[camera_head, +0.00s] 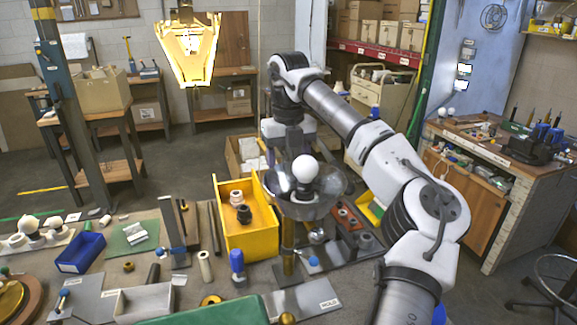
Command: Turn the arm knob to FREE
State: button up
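A lamp with a white round bulb (305,168) in a grey metal bowl-shaped shade (304,208) stands on a brass post (287,248) right of the yellow bin. A small blue knob (313,260) sits beside the post, low on its right. A grey plate in front carries a small label (327,304) that seems to read HOLD. I cannot tell which knob is the arm knob or where it points. My arm reaches over from the right and comes down behind the bulb. The end of my arm (298,138) is above and behind the shade; its fingers are hidden.
A yellow bin (250,240) with rings stands left of the post. A blue-topped tool (237,262), a pale cylinder (205,266) and a blue tray (81,252) lie further left. A dark fixture with red parts (352,222) is close on the right. Little room is free around the post.

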jog(key=shift+f, duration=0.65)
jog(key=c, duration=1)
jog(key=n, duration=0.4)
jog(key=shift+n, duration=0.4)
jog(key=o, duration=1)
notch_tip(320, 180, up, 14)
